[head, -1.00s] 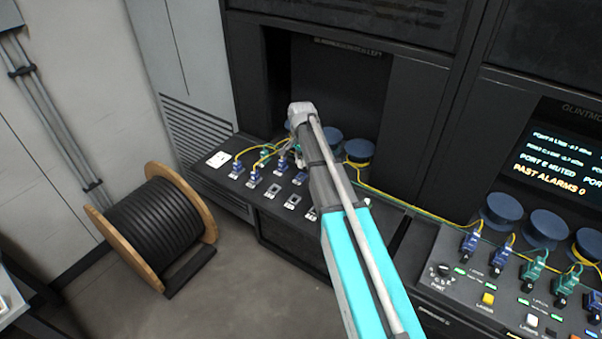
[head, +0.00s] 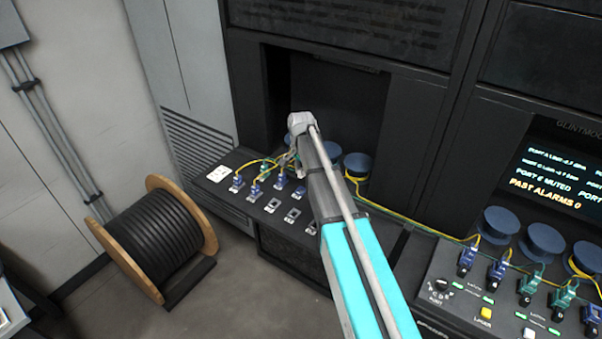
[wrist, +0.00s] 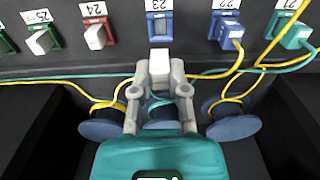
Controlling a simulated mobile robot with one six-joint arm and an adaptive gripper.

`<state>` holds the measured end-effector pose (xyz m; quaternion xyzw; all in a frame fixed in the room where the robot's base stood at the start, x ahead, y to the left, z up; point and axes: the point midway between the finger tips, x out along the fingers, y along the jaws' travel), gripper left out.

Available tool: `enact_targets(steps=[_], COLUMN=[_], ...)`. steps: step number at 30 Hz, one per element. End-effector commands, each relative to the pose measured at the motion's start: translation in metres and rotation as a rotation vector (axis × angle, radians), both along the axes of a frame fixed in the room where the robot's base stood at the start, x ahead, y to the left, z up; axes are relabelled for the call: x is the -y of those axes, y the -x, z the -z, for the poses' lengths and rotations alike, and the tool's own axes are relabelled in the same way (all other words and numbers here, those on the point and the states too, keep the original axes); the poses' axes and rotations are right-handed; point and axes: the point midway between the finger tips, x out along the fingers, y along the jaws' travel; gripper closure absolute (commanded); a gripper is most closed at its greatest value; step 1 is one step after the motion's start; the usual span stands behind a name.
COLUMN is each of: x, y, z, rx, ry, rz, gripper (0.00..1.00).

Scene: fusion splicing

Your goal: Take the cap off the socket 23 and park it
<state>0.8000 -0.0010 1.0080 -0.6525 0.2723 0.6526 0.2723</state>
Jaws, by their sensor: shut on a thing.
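Socket 23 (wrist: 159,27) is a blue-framed port at the top middle of the wrist view, and its opening shows. A white cap (wrist: 159,68) is between my gripper's fingertips (wrist: 159,75), just in front of socket 23, with a small gap between them. My gripper is shut on this cap. In the head view my arm's end is over the left panel, and the cap cannot be made out there.
White caps sit in red socket 24 (wrist: 96,36) and green socket 25 (wrist: 42,40). Blue plug 22 (wrist: 230,34) and green plug 21 (wrist: 293,35) carry yellow and green fibres. Blue spools (wrist: 234,122) stand beside my fingers. A cable reel (head: 158,240) stands on the floor.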

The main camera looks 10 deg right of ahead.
Motion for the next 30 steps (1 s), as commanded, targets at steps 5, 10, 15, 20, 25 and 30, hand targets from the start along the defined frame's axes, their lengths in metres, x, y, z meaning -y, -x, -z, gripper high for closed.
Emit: enact_targets(steps=[5, 10, 15, 20, 25, 30], x=[0.0, 0.0, -0.002, -0.008, -0.017, -0.027], y=[0.0, 0.0, 0.001, 0.003, 0.007, 0.012], z=[0.0, 0.0, 0.0, 0.0, 0.0, 0.0], rx=[0.0, 0.0, 0.0, 0.0, 0.0, 0.0], ry=[0.0, 0.0, 0.0, 0.0, 0.0, 0.0], rz=[0.0, 0.0, 0.0, -0.001, -0.002, -0.001], gripper=[1.0, 1.0, 1.0, 1.0, 1.0, 1.0])
